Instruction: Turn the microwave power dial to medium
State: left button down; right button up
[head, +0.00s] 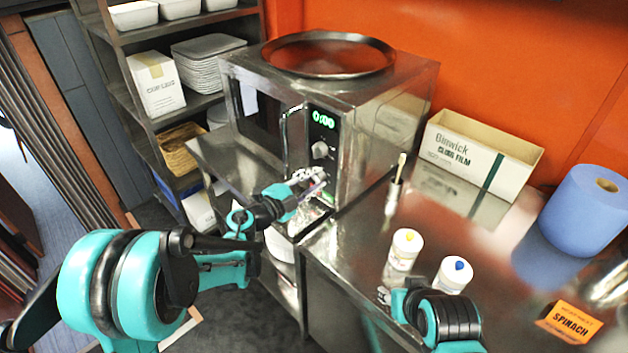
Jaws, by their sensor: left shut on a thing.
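The steel microwave (368,128) stands on the counter against the orange wall. Its control panel has a green display (323,119) and an upper dial (320,150). My left gripper (316,181) is at the lower part of this panel, just below the upper dial. It is shut on a lower dial, which its fingers hide, so I cannot read that dial's setting.
A round pan (328,55) lies on the microwave. Shelves (115,38) stand left.

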dwell(0.4)
pick_arm(q)
jog(key=c, duration=1.2)
grip_release()
jog(key=shift+a, duration=0.1)
jog(key=v, duration=1.2)
jog(key=shift+f, duration=0.1)
